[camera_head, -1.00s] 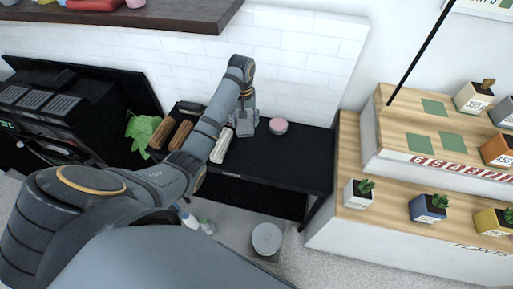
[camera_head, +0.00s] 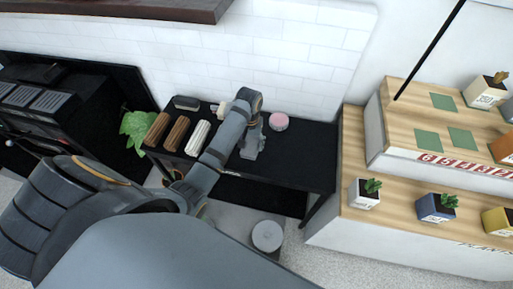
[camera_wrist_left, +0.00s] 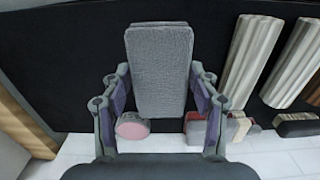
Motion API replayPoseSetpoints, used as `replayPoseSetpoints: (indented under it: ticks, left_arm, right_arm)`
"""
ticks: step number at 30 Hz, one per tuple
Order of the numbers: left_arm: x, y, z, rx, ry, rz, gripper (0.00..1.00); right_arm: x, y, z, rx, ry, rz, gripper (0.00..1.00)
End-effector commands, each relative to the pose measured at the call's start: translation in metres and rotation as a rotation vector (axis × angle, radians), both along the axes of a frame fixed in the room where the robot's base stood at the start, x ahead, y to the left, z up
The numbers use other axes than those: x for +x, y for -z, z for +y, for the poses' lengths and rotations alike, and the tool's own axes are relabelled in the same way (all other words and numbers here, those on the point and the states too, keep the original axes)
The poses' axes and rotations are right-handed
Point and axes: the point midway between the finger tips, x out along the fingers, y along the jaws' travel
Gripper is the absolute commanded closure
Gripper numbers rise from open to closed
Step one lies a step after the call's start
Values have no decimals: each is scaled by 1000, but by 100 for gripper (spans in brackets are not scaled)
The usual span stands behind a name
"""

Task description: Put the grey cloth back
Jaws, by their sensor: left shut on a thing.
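The grey cloth (camera_wrist_left: 160,70) is a folded, block-like piece between the fingers of my left gripper (camera_wrist_left: 157,102) in the left wrist view. The gripper is shut on it, and the cloth extends beyond the fingertips over a black surface. In the head view my left gripper (camera_head: 251,145) is over the black table (camera_head: 300,160), left of and nearer than a pink round item (camera_head: 278,122). My right gripper is not in view.
Brown rolls (camera_head: 178,134) and a pale roll (camera_head: 198,138) lie on the table's left part. A dark item (camera_head: 186,102) is behind them. The table's right part is bare. A wooden plant stand (camera_head: 360,150) adjoins on the right; a white tiled wall (camera_head: 290,50) is behind.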

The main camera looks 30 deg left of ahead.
Motion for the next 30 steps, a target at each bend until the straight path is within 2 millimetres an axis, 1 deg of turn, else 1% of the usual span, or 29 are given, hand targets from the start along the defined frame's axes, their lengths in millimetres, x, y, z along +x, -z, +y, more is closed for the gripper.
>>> replayPoseSetpoints:
  ticks: [1, 3, 6, 9, 14, 15, 18, 21, 30]
  left_arm:
    - [7, 15, -1, -1, 0, 8, 69]
    - [19, 29, -2, -2, 0, 6, 69]
    - [31, 43, -2, 1, -1, 4, 69]
    - [36, 49, -2, 1, -1, 3, 69]
    - [39, 53, -2, 1, 0, 4, 69]
    - [42, 57, -3, 0, 0, 6, 69]
    - [40, 75, -3, 0, 0, 7, 69]
    - [40, 84, -3, 1, 0, 5, 69]
    - [40, 86, -2, 1, 0, 4, 69]
  right_arm:
    - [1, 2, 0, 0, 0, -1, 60]
    - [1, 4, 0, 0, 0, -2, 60]
    - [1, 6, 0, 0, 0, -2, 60]
    - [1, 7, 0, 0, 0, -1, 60]
    - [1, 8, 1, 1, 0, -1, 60]
    - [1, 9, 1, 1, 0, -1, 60]
    - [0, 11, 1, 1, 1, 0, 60]
    - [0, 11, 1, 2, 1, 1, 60]
    - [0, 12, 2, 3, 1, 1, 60]
